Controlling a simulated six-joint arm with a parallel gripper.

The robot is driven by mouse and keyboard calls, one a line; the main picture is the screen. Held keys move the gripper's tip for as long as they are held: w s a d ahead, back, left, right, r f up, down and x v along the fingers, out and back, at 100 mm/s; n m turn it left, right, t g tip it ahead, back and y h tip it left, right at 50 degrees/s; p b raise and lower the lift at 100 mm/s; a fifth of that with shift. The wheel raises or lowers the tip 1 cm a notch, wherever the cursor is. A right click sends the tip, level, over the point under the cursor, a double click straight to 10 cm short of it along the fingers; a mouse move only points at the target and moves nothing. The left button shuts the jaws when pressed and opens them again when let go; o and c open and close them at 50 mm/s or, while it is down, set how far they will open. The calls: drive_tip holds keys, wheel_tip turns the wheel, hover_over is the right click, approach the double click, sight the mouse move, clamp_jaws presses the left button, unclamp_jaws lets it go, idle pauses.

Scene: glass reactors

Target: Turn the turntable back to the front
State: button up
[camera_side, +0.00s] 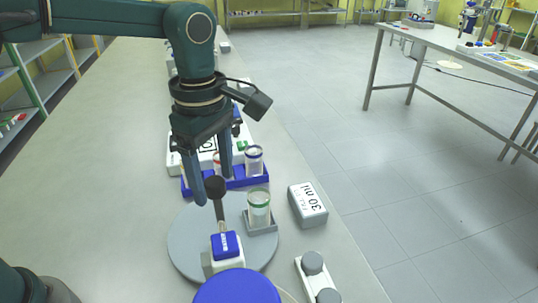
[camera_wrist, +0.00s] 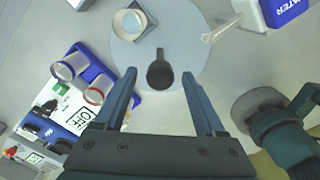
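The turntable is a flat grey disc (camera_side: 190,252) on the bench, also in the wrist view (camera_wrist: 193,40). A black round-ended handle (camera_side: 215,188) stands up from it in the side view. A glass vial with a green ring (camera_side: 259,208) stands upright in a square grey holder on the disc's right side; it shows at the top in the wrist view (camera_wrist: 130,22). My gripper (camera_side: 212,190) is open, fingers pointing down around the handle's top. In the wrist view the handle's knob (camera_wrist: 160,74) lies between the fingertips, with visible gaps on both sides.
A blue rack (camera_side: 232,183) with ringed vials and a white device stand behind the disc. A blue-topped white container (camera_side: 226,246) and a two-knobbed grey-white item (camera_side: 318,278) are in front.

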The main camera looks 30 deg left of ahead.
drive_tip(key=shift+r, duration=2.55)
drive_tip(key=r, duration=0.1)
drive_tip(key=a+r, duration=0.1)
drive_tip(key=shift+s+a+r+t, duration=0.1)
drive_tip(key=shift+a+r+t, duration=0.05)
drive_tip(key=shift+r+t, duration=0.25)
drive_tip(key=s+a+r+m+t, duration=0.3)
drive_tip(key=s+a+r, duration=0.1)
drive_tip(key=s+a, duration=0.25)
drive_tip(key=s+a+f+m+t, duration=0.1)
drive_tip(key=s+f+m, duration=0.6)
drive_tip(key=m, duration=0.8)
drive_tip(key=shift+a+f+t, duration=0.3)
drive_tip(key=shift+f+t, duration=0.1)
drive_tip(key=shift+f, duration=0.35)
